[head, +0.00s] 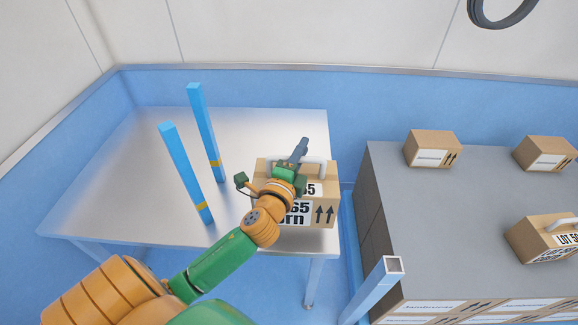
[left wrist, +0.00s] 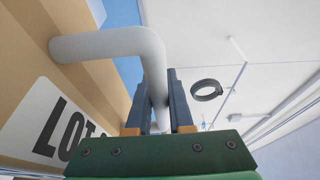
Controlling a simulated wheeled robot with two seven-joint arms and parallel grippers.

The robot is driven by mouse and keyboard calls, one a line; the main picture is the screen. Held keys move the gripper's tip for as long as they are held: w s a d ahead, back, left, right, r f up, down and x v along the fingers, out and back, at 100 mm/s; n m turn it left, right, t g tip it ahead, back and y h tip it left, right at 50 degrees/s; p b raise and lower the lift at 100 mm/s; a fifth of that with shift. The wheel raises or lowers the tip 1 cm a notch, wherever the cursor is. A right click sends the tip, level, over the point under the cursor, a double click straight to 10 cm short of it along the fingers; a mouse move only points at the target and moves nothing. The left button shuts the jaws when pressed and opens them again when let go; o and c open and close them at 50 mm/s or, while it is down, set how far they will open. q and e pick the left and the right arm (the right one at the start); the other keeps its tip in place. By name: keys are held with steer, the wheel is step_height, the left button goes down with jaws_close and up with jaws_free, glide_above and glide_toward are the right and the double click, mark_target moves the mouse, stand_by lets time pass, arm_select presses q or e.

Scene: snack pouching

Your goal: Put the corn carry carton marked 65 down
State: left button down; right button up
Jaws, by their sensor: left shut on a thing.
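The corn carry carton marked 65 (head: 325,208) is a brown box with a white label, black arrows and a white handle. It appears at the right front part of the steel table in the head view; I cannot tell whether its base touches the top. My left gripper (head: 302,152) is at the carton's top, shut on the handle. In the left wrist view the two dark fingers (left wrist: 163,105) close around the white handle (left wrist: 105,44), beside the carton's labelled face (left wrist: 50,125). My arm hides part of the carton's label and left side. My right gripper is not in view.
The steel table (head: 130,200) has two upright blue posts (head: 186,172) (head: 204,132) and free room around them. To the right, a grey-topped surface (head: 450,210) bears another carry carton (head: 545,238) and two small boxes (head: 432,148) (head: 545,152). A blue post (head: 372,288) stands in front.

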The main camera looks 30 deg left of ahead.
arm_select(q)
steer(key=a+f, duration=0.1)
steer(key=a+f+b, duration=0.1)
steer(key=f, duration=0.1)
steer(key=a+f, duration=0.1)
steer(key=shift+w+a+f, duration=0.3)
steer(key=shift+w+f, duration=0.1)
steer(key=f, duration=0.1)
steer(key=f+b, duration=0.2)
steer(key=shift+a+f, duration=0.3)
steer(key=shift+f, duration=0.05)
steer(key=c, duration=0.8)
jaws_free()
steer(key=shift+d, duration=0.1)
steer(key=shift+s, duration=0.1)
